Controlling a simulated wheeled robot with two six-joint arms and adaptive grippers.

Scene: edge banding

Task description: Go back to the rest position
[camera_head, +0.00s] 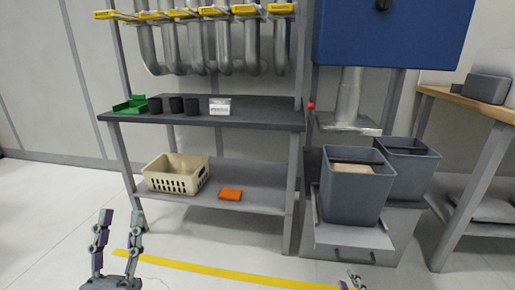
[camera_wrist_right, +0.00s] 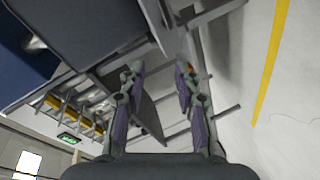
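My left gripper (camera_head: 119,222) is at the lower left in the head view, pointing up, with its two fingers apart and nothing between them. It appears in front of the floor, left of and below the workbench. My right gripper (camera_head: 352,284) shows only as fingertips at the bottom edge, right of the middle. In the right wrist view the right gripper (camera_wrist_right: 160,72) has its two fingers apart with a gap between them and holds nothing.
A grey workbench (camera_head: 255,113) carries black cups (camera_head: 176,104) and a green part (camera_head: 130,105). Its lower shelf (camera_head: 262,200) holds a beige basket (camera_head: 176,174) and an orange item (camera_head: 230,194). Grey bins (camera_head: 352,200) stand at right. The floor beyond the yellow line (camera_head: 220,272) is clear.

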